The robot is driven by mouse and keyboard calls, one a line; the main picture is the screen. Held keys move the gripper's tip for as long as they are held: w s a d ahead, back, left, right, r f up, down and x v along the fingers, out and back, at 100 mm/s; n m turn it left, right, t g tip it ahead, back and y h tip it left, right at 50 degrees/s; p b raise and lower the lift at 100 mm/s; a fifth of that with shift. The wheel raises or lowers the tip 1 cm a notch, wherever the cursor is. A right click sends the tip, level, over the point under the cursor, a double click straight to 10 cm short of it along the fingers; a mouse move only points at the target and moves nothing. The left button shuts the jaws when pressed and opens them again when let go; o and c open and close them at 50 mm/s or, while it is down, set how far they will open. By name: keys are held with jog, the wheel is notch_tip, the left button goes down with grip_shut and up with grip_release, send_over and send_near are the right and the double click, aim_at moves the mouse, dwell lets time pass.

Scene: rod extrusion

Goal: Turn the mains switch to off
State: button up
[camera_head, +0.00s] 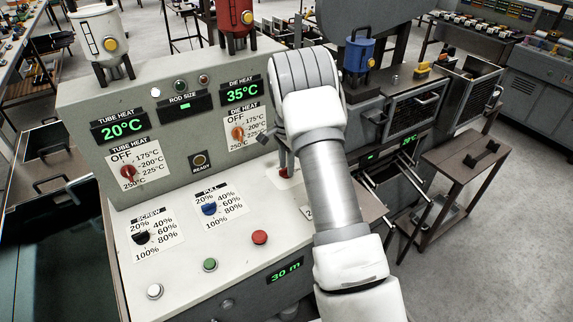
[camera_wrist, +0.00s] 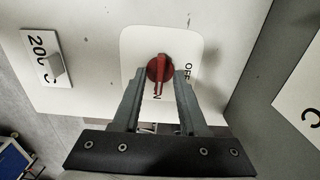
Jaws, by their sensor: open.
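The mains switch is a red knob (camera_wrist: 159,68) on a pale label plate (camera_wrist: 140,40) in the wrist view. Its raised bar runs nearly up and down, with the lower end towards partly covered lettering that seems to read ON. The word OFF is to its right. My gripper (camera_wrist: 160,82) is open, with one finger on each side of the knob's lower part. I cannot tell whether the fingers touch it. In the head view my gripper (camera_head: 283,152) points down at the red knob (camera_head: 284,172), which is partly hidden by my arm.
The sloped console (camera_head: 185,265) carries a black screw dial (camera_head: 141,238), a blue pull dial (camera_head: 209,209) and several push buttons. Behind it rises an upright panel (camera_head: 80,100) with heat dials and displays.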

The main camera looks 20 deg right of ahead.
jog(key=shift+f, duration=0.1)
grip_shut()
jog(key=shift+n, duration=0.3)
jog(key=n+b, duration=0.2)
jog(key=n, duration=0.1)
jog(key=n+b, duration=0.1)
jog(key=n, duration=0.8)
jog(key=shift+n+b, duration=0.3)
jog(key=shift+b, duration=0.05)
jog(key=n, duration=0.4)
jog(key=shift+n, duration=0.3)
dwell(0.4)
